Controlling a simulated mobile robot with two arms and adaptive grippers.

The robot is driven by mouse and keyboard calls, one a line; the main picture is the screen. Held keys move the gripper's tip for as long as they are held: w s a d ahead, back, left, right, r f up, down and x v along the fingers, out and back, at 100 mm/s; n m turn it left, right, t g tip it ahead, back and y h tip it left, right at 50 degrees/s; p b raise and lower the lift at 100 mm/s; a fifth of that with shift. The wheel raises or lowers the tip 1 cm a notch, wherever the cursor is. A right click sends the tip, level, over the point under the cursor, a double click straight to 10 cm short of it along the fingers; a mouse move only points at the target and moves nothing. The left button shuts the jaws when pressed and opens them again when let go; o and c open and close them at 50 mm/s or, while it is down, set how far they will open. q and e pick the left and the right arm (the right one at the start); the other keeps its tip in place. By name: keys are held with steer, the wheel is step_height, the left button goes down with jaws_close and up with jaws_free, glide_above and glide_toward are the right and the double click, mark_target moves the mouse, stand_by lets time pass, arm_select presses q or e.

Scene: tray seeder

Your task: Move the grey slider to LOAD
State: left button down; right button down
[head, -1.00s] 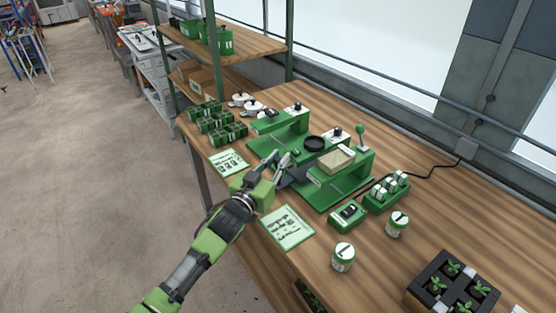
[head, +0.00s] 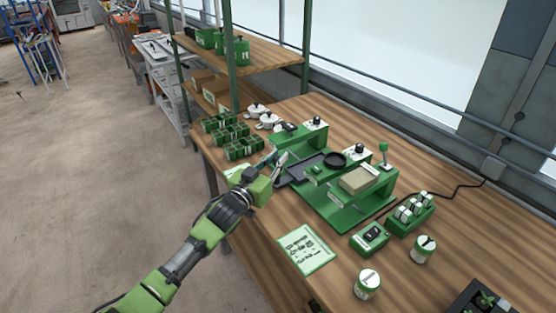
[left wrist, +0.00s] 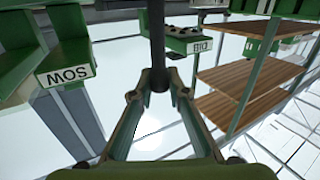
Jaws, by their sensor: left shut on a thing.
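The dark grey slider (head: 310,166) lies on the green seeder (head: 345,217), between its two raised bridges. My left gripper (head: 276,162) is at the slider's left end in the head view. In the left wrist view its fingertips (left wrist: 158,82) are shut around a dark grey bar (left wrist: 157,35), the slider's handle. A white "SOW" label (left wrist: 66,74) shows at the left of the wrist view. I cannot read a LOAD mark in either view. My right gripper is not in view.
Green pots (head: 243,148) stand beyond my gripper. A printed card (head: 306,249) lies on the wooden bench.

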arm_select(q)
steer(key=c, duration=1.9)
jaws_free()
steer(key=shift+w, duration=0.1)
steer(key=v, duration=1.2)
